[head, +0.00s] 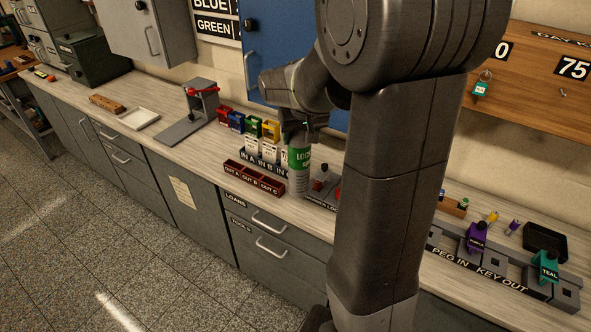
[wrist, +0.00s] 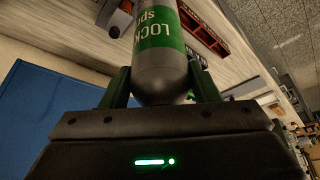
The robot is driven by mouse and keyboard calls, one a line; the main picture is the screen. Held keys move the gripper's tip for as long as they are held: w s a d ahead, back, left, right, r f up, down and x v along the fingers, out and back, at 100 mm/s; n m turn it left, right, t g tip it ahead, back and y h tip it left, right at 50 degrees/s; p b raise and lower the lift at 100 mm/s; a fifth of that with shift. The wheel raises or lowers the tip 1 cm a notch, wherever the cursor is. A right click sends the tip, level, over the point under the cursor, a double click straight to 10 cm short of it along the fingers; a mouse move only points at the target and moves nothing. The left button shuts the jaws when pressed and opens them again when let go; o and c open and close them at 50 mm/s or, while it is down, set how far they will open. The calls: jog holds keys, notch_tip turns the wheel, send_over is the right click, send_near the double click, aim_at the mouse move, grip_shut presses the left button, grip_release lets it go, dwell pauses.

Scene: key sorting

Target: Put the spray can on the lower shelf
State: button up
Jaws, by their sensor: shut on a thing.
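The spray can (head: 299,160) has a green band with white lettering and a grey body. It is upright in the head view, over the worktop at the right end of the red OUT trays. My gripper (head: 296,128) is shut on its upper end from above. In the wrist view the can (wrist: 160,42) runs between the two dark green fingers of my gripper (wrist: 160,86). I cannot tell whether the can's base touches the worktop. No lower shelf can be made out in either view; my arm hides part of the scene.
A blue cabinet (head: 262,62) hangs on the wall behind my gripper, and also shows in the wrist view (wrist: 45,105). Red OUT trays (head: 252,178) and coloured IN holders (head: 253,127) stand close left of the can. The worktop left (head: 165,150) is mostly clear.

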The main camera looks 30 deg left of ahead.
aim_at(300, 159)
notch_tip(300, 159, down, 8)
jog(key=shift+r+p, duration=0.1)
jog(key=shift+p, duration=0.25)
jog(key=shift+f, duration=0.2)
jog(key=o, duration=1.6)
jog(key=shift+c, duration=0.2)
jog(key=shift+r, duration=0.1)
